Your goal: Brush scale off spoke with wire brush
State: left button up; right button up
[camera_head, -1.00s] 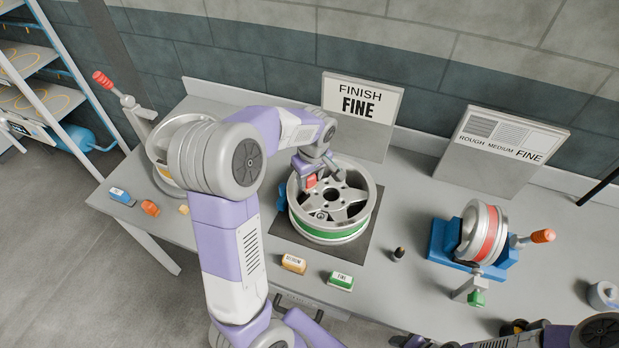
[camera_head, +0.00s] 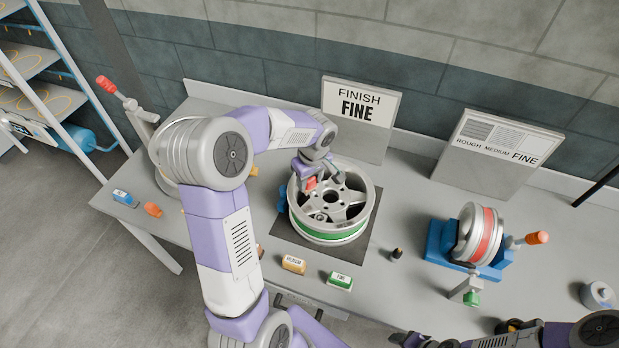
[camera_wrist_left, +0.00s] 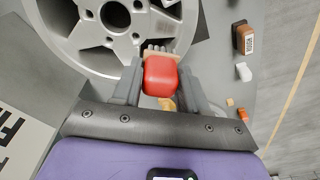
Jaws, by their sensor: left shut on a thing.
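The silver spoked wheel (camera_head: 352,206) with a green band lies flat on a dark mat (camera_head: 290,232) on the bench. My left gripper (camera_head: 310,182) is over the wheel's left side, shut on the red-handled wire brush (camera_head: 311,184). In the left wrist view, the red handle (camera_wrist_left: 162,77) sits between the fingers of my left gripper (camera_wrist_left: 160,85), and its pale bristle part is at the rim and spoke of the wheel (camera_wrist_left: 80,50). I cannot tell whether the bristles touch the spoke. My right arm shows at the lower right; its gripper (camera_head: 410,339) is partly cut off.
A sign reading FINISH FINE (camera_head: 360,112) stands behind the wheel. A medium block (camera_head: 293,264) and a fine block (camera_head: 340,281) lie in front. A blue stand with a red-banded wheel (camera_head: 470,240) is at right. A small dark-topped object (camera_head: 397,254) stands between.

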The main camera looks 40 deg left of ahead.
pick_arm(q)
notch_tip(320, 180, down, 8)
jog(key=b, duration=0.6)
jog(key=shift+f+b, duration=0.4)
jog(key=shift+b, duration=0.05)
jog(key=shift+f+b, duration=0.4)
jog(key=shift+b, duration=0.05)
jog(key=shift+w+d, duration=0.1)
jog(key=shift+w, duration=0.2)
dwell(0.3)
jog(key=shift+s+f+b, duration=0.1)
jog(key=shift+s+b, duration=0.35)
jog(key=shift+s, duration=0.05)
jog(key=shift+w, duration=0.3)
jog(key=shift+s+f, duration=0.1)
